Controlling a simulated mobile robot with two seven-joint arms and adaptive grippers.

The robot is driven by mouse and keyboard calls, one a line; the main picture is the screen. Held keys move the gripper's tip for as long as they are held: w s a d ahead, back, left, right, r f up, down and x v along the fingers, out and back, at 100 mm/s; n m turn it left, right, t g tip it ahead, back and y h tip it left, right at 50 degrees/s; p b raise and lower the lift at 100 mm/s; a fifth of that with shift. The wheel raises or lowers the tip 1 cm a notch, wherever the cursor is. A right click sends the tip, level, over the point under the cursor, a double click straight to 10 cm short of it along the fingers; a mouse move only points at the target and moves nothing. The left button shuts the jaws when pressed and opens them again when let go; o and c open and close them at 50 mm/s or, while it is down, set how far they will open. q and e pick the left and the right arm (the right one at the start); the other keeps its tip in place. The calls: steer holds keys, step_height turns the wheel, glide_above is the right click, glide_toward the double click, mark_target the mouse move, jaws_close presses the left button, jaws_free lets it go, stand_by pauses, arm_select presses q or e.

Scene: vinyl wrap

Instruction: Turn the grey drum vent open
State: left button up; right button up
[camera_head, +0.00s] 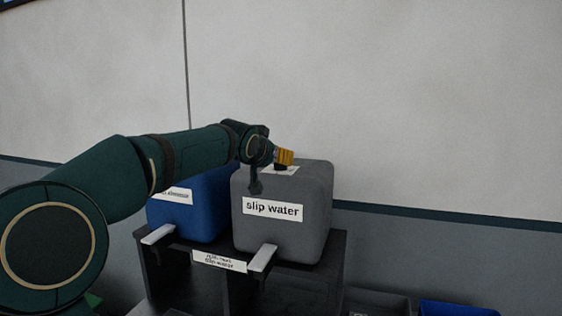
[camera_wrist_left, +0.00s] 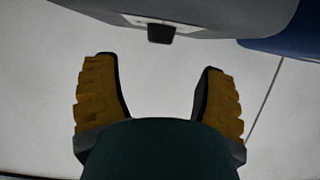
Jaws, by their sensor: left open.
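The grey drum (camera_head: 290,232) is a rounded box labelled "slip water" on a dark stand. Its top fills the upper part of the left wrist view (camera_wrist_left: 235,17). A small black vent piece (camera_wrist_left: 160,35) projects there beside a white label. My left gripper (camera_head: 285,158) has yellow fingers and is at the top of the grey drum in the head view. In the left wrist view its two fingers (camera_wrist_left: 158,63) are wide apart and empty, with the vent beyond the tips, roughly midway between them. In the head view the gripper largely hides the vent.
A blue drum (camera_head: 215,222) stands left of the grey one, partly behind my arm. Pale levers (camera_head: 262,258) stick out below both drums at the front of the dark stand (camera_head: 335,270). Grey and blue bins (camera_head: 455,308) are low at the right. A plain wall is behind.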

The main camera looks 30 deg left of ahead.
mark_target(280, 165)
arm_select(q)
steer(key=p+x, duration=0.1)
steer(key=x, duration=0.8)
steer(key=shift+r, duration=0.1)
steer(key=c, duration=1.2)
